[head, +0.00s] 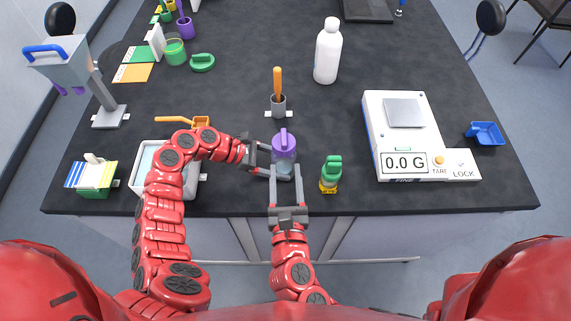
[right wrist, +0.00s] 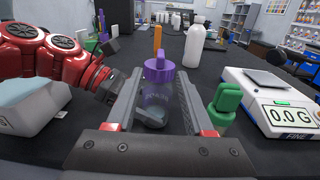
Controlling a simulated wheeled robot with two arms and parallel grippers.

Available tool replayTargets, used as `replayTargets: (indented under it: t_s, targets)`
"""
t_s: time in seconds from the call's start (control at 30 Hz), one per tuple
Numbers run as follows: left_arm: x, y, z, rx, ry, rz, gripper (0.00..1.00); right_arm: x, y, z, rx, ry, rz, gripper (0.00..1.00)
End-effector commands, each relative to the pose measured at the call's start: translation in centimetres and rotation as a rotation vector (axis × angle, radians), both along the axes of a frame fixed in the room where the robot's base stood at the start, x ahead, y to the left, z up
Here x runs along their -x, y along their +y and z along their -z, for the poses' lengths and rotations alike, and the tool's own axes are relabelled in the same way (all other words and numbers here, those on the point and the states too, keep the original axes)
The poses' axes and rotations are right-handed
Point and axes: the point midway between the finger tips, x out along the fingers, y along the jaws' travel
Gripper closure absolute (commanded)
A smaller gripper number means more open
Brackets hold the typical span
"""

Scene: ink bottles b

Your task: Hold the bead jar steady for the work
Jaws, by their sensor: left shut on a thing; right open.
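The bead jar is a small clear jar with a purple looped lid (head: 284,148); it stands upright near the table's front edge. In the right wrist view the jar (right wrist: 158,98) shows straight ahead, with faint lettering on its side. My left gripper (head: 268,157) comes in from the left and is shut on the jar. Part of the jar's lower body is hidden by fingers. My right gripper (head: 285,178) is open, pointing forward from the front edge, with its two fingers to either side of the jar's lower part. In the right wrist view its fingers (right wrist: 155,103) stand apart.
A green-capped bottle (head: 330,174) stands close to the right of the jar. A grey holder (head: 278,106) with an orange handle is behind it. A white bottle (head: 327,52), a scale (head: 404,150) reading 0.0 and a blue scoop (head: 486,133) are further right. A white tray (head: 190,182) lies left.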

Motion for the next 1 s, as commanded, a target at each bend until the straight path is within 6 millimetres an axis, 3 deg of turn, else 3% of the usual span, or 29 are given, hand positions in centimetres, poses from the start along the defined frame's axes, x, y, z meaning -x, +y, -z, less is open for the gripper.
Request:
replayTargets:
  t_s: [0.27, 0.7, 1.0]
  targets:
    - [0.0, 0.0, 0.0, 0.001, 0.0, 0.0, 0.51, -2.7, -0.3, -0.1, 0.004, -0.001, 0.013, 0.47]
    - [0.0, 0.0, 0.0, 0.001, 0.0, 0.0, 0.51, -10.2, 0.2, -0.1, 0.003, -0.002, 0.008, 0.47]
    - [0.0, 0.0, 0.0, 0.001, 0.0, 0.0, 0.51, -11.9, 0.3, -0.1, 0.004, -0.002, 0.004, 0.47]
